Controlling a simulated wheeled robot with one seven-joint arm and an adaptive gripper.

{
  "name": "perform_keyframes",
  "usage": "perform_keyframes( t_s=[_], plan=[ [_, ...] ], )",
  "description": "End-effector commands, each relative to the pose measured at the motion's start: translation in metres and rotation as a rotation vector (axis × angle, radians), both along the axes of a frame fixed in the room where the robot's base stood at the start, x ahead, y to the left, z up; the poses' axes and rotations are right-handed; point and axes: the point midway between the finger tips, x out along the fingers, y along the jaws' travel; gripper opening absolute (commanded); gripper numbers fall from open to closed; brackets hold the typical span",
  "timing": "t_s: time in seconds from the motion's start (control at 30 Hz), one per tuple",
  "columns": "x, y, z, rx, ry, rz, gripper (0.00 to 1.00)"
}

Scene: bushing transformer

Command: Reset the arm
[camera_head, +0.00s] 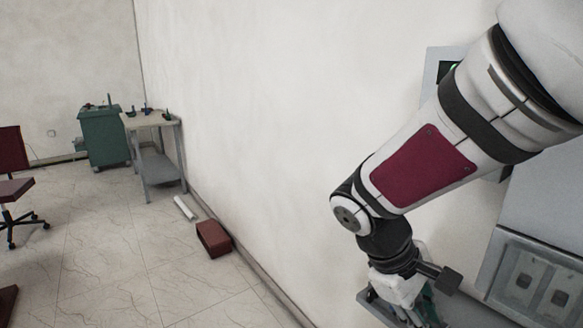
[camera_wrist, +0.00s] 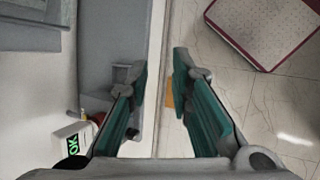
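My gripper (camera_wrist: 160,72) shows in the wrist view with its two green-padded fingers apart and nothing between them. In the head view my gripper (camera_head: 425,308) hangs low at the right, partly cut off by the bottom edge. My arm reaches down from the upper right, bent at the wrist, beside the wall. A grey cabinet or panel (camera_head: 545,205) stands to the right, partly behind my arm. Whether my gripper touches anything cannot be told.
A workbench (camera_head: 150,120), a green tool cart (camera_head: 102,135) and a red chair (camera_head: 14,175) stand at the left. A red box (camera_head: 213,238) lies by the wall. In the wrist view, a device with a green OK display (camera_wrist: 74,148) is left of my gripper.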

Motion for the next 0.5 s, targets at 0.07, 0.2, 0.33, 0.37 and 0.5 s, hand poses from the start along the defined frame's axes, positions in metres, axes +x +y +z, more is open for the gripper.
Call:
perform_keyframes(
  t_s=[0.07,0.2,0.33,0.37,0.5],
  plan=[
    [-0.015,-0.003,0.015,0.083,-0.069,-0.077,0.2],
    [-0.038,-0.002,0.035,0.218,-0.185,-0.196,0.2],
    [-0.059,0.001,0.053,0.334,-0.299,-0.298,0.2],
    [-0.063,0.002,0.057,0.36,-0.327,-0.321,0.2],
    [-0.083,0.007,0.073,0.471,-0.454,-0.414,0.2]
  ],
)
